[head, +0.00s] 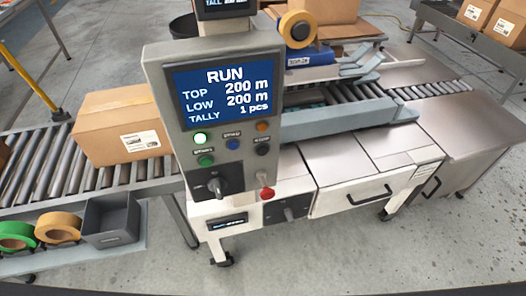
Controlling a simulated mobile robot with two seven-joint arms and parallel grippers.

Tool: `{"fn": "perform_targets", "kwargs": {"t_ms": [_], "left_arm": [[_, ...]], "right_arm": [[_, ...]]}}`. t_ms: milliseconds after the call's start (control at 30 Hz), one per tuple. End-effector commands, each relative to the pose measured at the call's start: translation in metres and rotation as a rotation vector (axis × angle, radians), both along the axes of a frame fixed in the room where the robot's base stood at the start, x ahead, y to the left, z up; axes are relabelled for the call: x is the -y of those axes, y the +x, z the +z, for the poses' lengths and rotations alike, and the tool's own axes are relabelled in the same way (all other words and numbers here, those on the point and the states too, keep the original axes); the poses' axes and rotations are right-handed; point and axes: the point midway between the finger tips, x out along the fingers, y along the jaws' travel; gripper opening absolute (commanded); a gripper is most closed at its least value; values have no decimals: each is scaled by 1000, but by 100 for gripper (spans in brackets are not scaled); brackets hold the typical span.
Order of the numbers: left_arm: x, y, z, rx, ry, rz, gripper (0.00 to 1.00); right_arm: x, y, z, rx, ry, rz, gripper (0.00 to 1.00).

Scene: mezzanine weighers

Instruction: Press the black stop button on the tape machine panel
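The tape machine panel (160,75) is a grey box facing me near the middle of the head view. Its blue screen (224,92) reads RUN, TOP 200 m, LOW 200 m, TALLY 1 pcs. The black stop button (262,149) is at the right of the button rows, below an orange lamp (263,127). A green button (206,160) and a blue button (233,144) lie to its left. A lit, whitish-green lamp (200,138) is above the green button. Neither of my grippers is in view, and nothing covers the stop button.
A black rotary switch (216,185) and a red knob (267,192) are lower down. A cardboard box (117,126) sits on the roller conveyor (45,178) at left. Tape rolls (60,225) and a grey bin (110,220) occupy a front-left shelf. Floor in front is clear.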

Motion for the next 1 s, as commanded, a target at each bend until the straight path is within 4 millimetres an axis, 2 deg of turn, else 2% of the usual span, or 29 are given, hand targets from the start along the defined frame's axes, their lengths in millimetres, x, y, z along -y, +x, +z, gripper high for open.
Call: {"fn": "perform_targets", "kwargs": {"t_ms": [33, 200, 233, 1000], "left_arm": [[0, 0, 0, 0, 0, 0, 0], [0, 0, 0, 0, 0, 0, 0], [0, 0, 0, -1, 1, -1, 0], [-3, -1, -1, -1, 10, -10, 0]], "right_arm": [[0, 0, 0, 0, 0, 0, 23], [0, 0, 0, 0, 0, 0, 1], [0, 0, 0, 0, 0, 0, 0], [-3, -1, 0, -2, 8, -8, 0]]}}
